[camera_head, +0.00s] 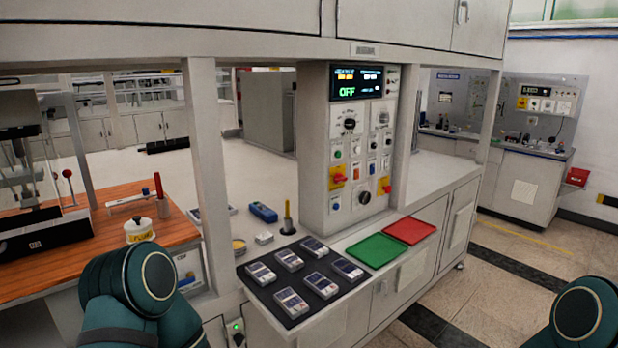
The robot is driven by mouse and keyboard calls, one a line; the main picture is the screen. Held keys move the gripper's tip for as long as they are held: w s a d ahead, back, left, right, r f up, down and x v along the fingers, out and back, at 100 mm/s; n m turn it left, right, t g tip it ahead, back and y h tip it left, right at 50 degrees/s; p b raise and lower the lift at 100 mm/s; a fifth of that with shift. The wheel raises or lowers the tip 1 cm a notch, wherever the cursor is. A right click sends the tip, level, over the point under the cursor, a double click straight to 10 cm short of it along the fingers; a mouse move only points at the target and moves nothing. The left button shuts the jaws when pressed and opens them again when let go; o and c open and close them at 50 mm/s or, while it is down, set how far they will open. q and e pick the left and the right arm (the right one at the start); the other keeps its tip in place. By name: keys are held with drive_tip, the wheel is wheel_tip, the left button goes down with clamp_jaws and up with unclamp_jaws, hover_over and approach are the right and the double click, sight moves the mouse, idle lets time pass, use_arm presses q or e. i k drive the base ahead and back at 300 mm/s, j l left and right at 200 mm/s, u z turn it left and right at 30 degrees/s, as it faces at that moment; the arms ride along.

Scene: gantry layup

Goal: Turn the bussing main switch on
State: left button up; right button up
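A control panel (361,150) stands upright at the middle of the bench. Its display (356,82) shows a large green "OFF" under small, unreadable text. Two red-and-yellow rotary switches sit on the panel, one on the left (338,177) and one at the lower right (384,186). The labels are too small to read, so I cannot tell which one is the bussing main switch. Neither gripper is in view. Only dark green links of my arms show, at the lower left and lower right, apart from the panel.
A black mat (263,280) with several handheld meters, a green tray (376,251) and a red tray (410,230) lie before the panel. Bench posts (209,170) stand at its sides. A wooden table (180,228) is at left. The floor at right is open.

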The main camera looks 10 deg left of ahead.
sight(339, 178)
drive_tip(key=i+l+u, duration=0.25)
drive_tip(key=l+u, duration=0.2)
drive_tip(key=i+l+u, duration=0.1)
drive_tip(key=l+u, duration=0.15)
drive_tip(key=l, duration=0.1)
